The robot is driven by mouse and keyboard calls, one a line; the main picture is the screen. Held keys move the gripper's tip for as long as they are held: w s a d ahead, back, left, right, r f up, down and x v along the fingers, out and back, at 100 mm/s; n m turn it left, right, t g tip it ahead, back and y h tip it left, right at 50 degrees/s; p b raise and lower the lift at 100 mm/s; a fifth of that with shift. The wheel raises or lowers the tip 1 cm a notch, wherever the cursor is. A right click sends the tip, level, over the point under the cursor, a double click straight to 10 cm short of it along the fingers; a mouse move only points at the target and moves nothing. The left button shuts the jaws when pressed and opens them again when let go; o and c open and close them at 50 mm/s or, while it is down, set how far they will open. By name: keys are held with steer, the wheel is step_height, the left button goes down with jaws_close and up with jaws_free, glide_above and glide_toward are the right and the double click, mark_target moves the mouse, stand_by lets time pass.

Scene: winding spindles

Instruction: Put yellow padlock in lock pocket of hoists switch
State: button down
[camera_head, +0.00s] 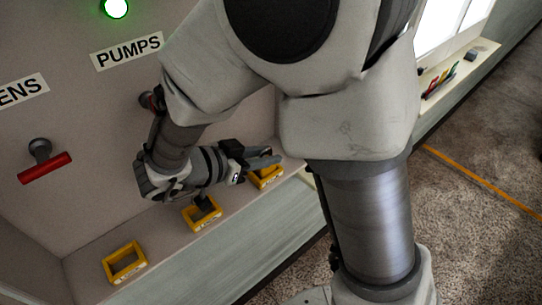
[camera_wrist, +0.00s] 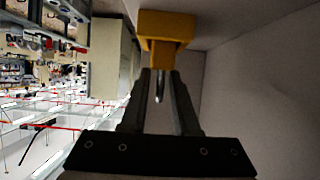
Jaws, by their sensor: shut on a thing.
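In the wrist view a yellow block, which looks like the yellow padlock (camera_wrist: 166,28), sits at the tips of my gripper (camera_wrist: 160,80). A thin metal piece like its shackle shows between the fingers, which are close together. In the head view my gripper (camera_head: 264,160) is low over the ledge, at the rightmost yellow pocket (camera_head: 266,182). I cannot tell there whether the padlock touches or is inside that pocket. No hoists label is in sight; my arm covers the panel above that pocket.
Two more yellow pockets stand on the ledge, one at left (camera_head: 124,262) and one in the middle (camera_head: 202,222) with something dark in it. A red-handled switch (camera_head: 45,168) juts from the panel. Several coloured items (camera_head: 440,82) lie on a far right ledge.

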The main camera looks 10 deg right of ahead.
steer(key=shift+s+f, duration=0.1)
steer(key=shift+f, duration=0.2)
steer(key=shift+f, duration=0.1)
steer(key=c, duration=0.7)
jaws_free()
steer(key=shift+o, duration=0.2)
